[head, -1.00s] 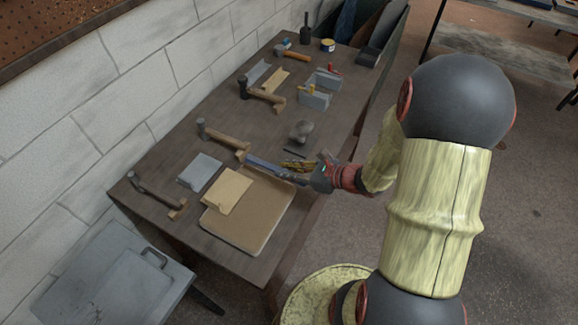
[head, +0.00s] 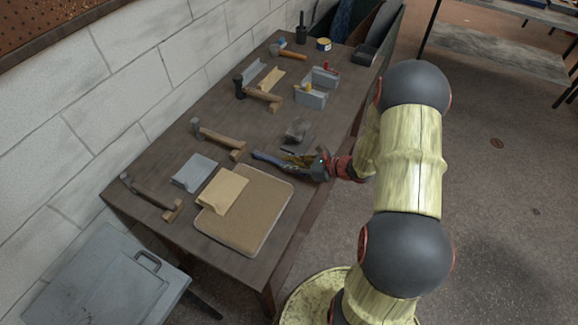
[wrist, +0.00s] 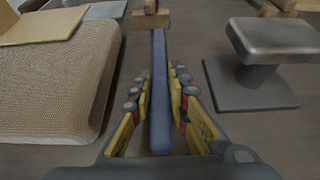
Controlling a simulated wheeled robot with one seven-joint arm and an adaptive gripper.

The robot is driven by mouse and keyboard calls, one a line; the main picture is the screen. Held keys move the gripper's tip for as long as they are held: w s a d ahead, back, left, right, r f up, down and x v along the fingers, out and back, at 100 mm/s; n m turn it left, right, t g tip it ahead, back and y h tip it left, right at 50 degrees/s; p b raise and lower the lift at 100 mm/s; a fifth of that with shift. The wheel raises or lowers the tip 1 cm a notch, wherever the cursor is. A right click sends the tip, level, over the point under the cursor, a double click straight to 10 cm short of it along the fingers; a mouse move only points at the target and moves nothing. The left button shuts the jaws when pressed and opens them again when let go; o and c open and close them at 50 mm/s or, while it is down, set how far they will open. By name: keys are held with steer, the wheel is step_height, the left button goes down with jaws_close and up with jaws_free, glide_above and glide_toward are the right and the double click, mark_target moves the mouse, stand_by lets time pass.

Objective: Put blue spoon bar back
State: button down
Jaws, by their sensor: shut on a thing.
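The blue spoon bar (head: 268,158) is a long, slim blue bar. My gripper (head: 300,162) is shut on it near the bench's right-hand edge, and the bar points out to the left. In the wrist view the bar (wrist: 159,75) runs straight ahead between the yellow finger pads of my gripper (wrist: 160,95). Its far end is close to a wooden block (wrist: 150,18). I cannot tell whether the bar touches the bench (head: 150,168).
A tan padded board (head: 265,210) lies left of the bar in the wrist view. A grey metal stake on a dark base (wrist: 262,85) stands to its right. Several hammers, including one nearby (head: 215,138), and grey boxes (head: 310,98) are on the bench.

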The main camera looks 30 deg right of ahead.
steer(key=shift+f, duration=0.2)
steer(key=shift+f, duration=0.1)
steer(key=shift+f, duration=0.15)
steer(key=c, duration=1.7)
jaws_free()
